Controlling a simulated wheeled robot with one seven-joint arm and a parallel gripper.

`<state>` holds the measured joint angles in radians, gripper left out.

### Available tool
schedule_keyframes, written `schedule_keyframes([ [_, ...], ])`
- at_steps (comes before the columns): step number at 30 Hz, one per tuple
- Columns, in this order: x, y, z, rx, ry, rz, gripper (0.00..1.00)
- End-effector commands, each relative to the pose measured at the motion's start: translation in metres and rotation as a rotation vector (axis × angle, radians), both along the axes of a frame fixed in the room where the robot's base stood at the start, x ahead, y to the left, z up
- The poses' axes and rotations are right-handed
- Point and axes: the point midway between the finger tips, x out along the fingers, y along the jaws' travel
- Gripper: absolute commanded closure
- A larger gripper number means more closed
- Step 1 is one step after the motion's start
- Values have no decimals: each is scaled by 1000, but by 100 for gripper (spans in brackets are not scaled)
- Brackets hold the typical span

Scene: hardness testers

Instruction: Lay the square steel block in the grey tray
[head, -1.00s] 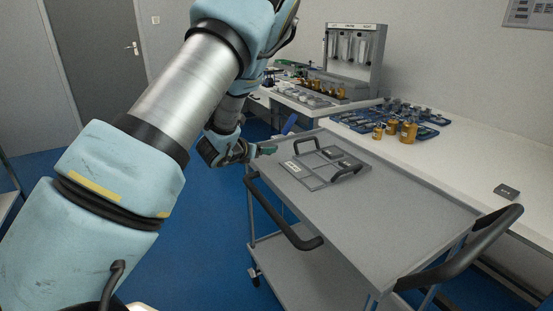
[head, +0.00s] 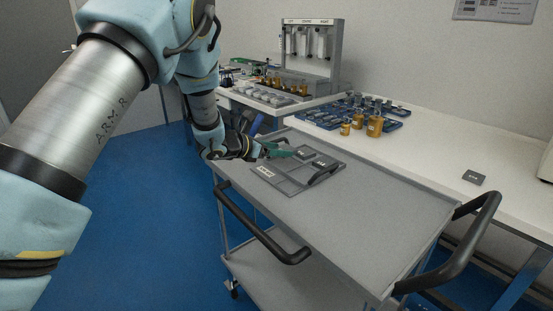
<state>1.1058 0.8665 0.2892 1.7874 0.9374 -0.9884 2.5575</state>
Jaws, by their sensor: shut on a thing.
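The grey tray (head: 292,186) lies on the top of the trolley, divided into compartments, with a dark handle (head: 325,173) at its right side. My gripper (head: 282,151) is over the tray's far left part and points right. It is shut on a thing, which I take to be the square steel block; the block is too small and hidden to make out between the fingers. The tray's other handle is hidden behind my gripper. Dark labelled pieces (head: 305,153) show in the tray's far compartments, and a pale label (head: 265,172) shows at its left.
A rack (head: 312,50) stands farther back.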

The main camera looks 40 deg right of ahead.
Motion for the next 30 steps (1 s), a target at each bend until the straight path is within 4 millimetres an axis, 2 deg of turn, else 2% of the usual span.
schedule_keyframes([
  [3, 0, 1, -18, 2, 3, 1, 100],
  [7, 1, 0, -32, 1, 0, 1, 100],
  [20, 1, 0, -38, -1, 0, 1, 100],
  [21, 1, 1, -38, 1, 0, 1, 27],
  [24, 0, 1, -38, 2, 0, 1, 18],
  [30, 1, 1, -38, 1, 0, 2, 18],
])
